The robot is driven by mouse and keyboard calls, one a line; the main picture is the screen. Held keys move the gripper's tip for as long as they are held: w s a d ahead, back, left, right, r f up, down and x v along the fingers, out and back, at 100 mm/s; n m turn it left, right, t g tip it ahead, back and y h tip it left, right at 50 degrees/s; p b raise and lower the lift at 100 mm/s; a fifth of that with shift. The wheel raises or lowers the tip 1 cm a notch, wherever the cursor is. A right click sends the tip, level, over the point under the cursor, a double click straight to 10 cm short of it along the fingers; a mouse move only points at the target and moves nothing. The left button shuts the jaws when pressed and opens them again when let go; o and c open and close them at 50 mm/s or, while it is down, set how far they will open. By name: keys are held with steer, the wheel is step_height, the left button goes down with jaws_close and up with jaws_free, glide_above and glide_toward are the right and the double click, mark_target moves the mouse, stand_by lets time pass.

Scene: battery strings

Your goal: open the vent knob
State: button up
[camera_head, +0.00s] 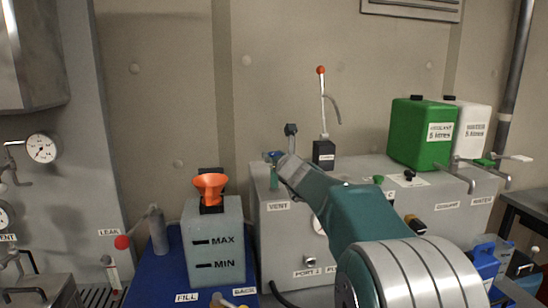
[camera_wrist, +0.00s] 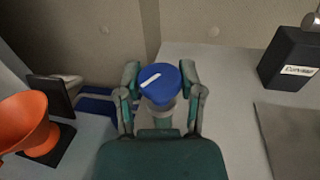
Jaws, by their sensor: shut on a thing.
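The vent knob (camera_wrist: 160,84) is a round blue cap with a white line running diagonally across its top, on a pale stem. In the wrist view my gripper (camera_wrist: 162,92) has one finger on each side of the knob and is shut on it. In the head view my gripper (camera_head: 276,160) is at the left end of the grey cabinet top, above the VENT label (camera_head: 278,206). Only a little blue of the knob shows there, and my arm hides part of the cabinet.
An orange funnel (camera_head: 209,186) sits on a grey tank (camera_head: 214,250) left of the knob. A black block with a red-tipped lever (camera_head: 322,100) stands behind my gripper. Green (camera_head: 421,134) and white (camera_head: 472,128) containers stand at the right of the cabinet top.

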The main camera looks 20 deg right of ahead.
steer(key=shift+f+m+h, duration=0.1)
steer(key=shift+m+h, duration=0.3)
steer(key=shift+h, duration=0.2)
stand_by(0.3)
steer(key=o, duration=1.2)
steer(key=shift+c, duration=0.2)
steer(key=s+a, duration=0.1)
steer(key=s, duration=1.1)
